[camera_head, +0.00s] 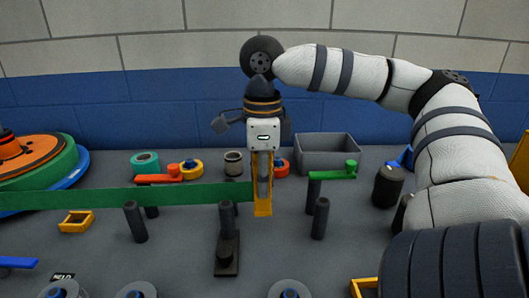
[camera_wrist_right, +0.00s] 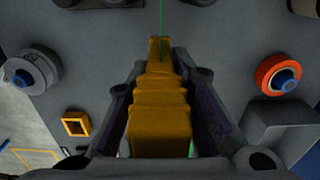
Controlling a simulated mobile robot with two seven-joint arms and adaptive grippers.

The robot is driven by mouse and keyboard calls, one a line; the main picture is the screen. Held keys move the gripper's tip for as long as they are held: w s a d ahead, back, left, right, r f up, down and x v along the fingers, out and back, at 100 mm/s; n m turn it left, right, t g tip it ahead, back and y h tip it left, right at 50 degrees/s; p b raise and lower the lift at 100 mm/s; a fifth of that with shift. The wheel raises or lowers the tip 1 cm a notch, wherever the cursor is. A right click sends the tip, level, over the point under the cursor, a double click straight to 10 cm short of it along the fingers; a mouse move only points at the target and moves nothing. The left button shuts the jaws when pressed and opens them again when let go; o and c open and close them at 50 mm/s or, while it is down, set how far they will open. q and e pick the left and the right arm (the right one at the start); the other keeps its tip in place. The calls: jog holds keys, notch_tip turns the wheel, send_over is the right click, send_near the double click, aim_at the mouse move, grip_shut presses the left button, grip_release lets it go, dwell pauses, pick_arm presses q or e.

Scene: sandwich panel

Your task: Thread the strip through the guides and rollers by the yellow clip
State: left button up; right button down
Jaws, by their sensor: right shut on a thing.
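My right gripper (camera_head: 263,185) points down near the middle of the panel and is shut on the yellow clip (camera_head: 263,209). The clip also shows between the fingers in the right wrist view (camera_wrist_right: 160,125). The green strip (camera_head: 100,197) runs from the left edge of the head view to the clip, level and above the panel. Dark upright posts stand nearby: one (camera_head: 135,222) at left, one (camera_head: 227,222) just left of the clip, one (camera_head: 320,218) to its right. The middle post rises from a dark block. My left gripper is out of view.
A large layered reel (camera_head: 38,168) in green, orange and blue sits at far left. Behind the strip are a red lever (camera_head: 160,178), a green lever (camera_head: 335,173) and a grey bin (camera_head: 327,150). A black cylinder (camera_head: 387,187) stands at right. Several grey rollers line the front edge.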

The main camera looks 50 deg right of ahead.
jog(key=s+d, duration=0.6)
jog(key=s, duration=0.1)
dwell(0.7)
